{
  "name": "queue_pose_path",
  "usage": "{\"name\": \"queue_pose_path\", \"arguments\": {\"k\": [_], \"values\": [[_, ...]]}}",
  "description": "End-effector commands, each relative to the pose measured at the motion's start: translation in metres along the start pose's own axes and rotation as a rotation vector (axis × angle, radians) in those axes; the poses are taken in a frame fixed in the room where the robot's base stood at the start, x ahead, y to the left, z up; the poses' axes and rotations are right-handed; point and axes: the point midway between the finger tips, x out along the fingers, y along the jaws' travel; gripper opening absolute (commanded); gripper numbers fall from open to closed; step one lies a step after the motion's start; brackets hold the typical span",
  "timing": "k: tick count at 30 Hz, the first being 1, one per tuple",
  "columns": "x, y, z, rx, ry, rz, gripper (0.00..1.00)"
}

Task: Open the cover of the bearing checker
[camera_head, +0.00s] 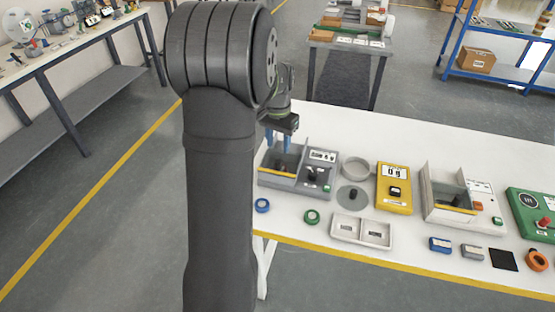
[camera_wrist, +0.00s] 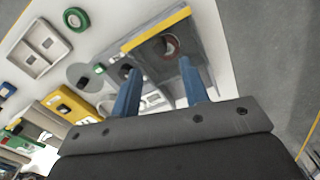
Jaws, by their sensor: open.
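A grey machine (camera_head: 318,187), which I take to be the bearing checker, stands at the left end of the white table. Its left part is a box-like chamber (camera_head: 276,173) with a dark inside and a yellow strip along the front; its right part carries a small panel and a dark knob. The wrist view shows the chamber (camera_wrist: 200,38) with a round, reddish-rimmed feature inside. I cannot tell which piece is the cover or how it stands. My gripper (camera_head: 278,149) is over the chamber, its blue fingers apart and empty, also in the wrist view (camera_wrist: 160,65). Contact is unclear.
To the right stand a round grey dish (camera_head: 355,167), a yellow device (camera_head: 394,205), a white device (camera_head: 434,212) and a green device (camera_head: 525,217). In front lie a blue ring (camera_head: 262,199), a green ring (camera_head: 305,216) and a two-part tray (camera_head: 361,243). The table's back is clear.

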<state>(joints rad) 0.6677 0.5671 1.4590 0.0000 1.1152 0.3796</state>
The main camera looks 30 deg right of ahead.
Motion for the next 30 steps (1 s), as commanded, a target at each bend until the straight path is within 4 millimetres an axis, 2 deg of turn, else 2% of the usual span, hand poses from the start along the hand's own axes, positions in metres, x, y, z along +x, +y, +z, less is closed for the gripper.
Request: {"name": "queue_pose_path", "arguments": {"k": [1, 6, 12, 24, 30], "values": [[0.013, 0.000, 0.001, 0.000, -0.005, 0.002, 0.41], [0.046, 0.000, 0.001, 0.000, -0.004, 0.002, 0.41], [0.070, 0.000, 0.000, -0.001, -0.001, 0.001, 0.41], [0.077, 0.000, 0.000, -0.001, 0.000, 0.000, 0.41], [0.077, 0.000, 0.000, -0.001, 0.000, 0.000, 0.02]]}}
